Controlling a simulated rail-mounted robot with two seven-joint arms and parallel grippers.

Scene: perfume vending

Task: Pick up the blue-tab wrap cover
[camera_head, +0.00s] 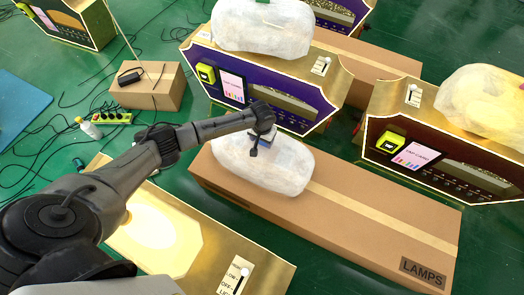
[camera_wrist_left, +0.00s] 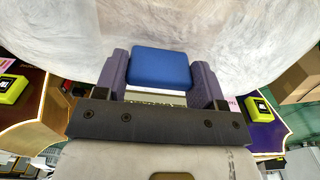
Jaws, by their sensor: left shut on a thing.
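The blue-tab wrap cover (camera_head: 285,178) is a whitish, translucent, rounded shell. It shows over the left end of the long cardboard box in the head view; whether it touches the box I cannot tell. My left gripper (camera_head: 262,147) is at the top of the cover, with the arm hiding part of it. In the left wrist view the blue tab (camera_wrist_left: 160,66) sits between the two fingers of my left gripper (camera_wrist_left: 161,78), which is shut on it. The pale cover (camera_wrist_left: 255,38) fills the upper part of that view. My right gripper is not in view.
The long cardboard box (camera_head: 345,218) marked LAMPS lies below. A purple-fronted gold machine (camera_head: 290,100) stands close behind, with another wrap cover (camera_head: 262,28) on top. A dark red-fronted machine (camera_head: 450,165) is at right, also covered. A smaller box (camera_head: 150,88) and cables lie left.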

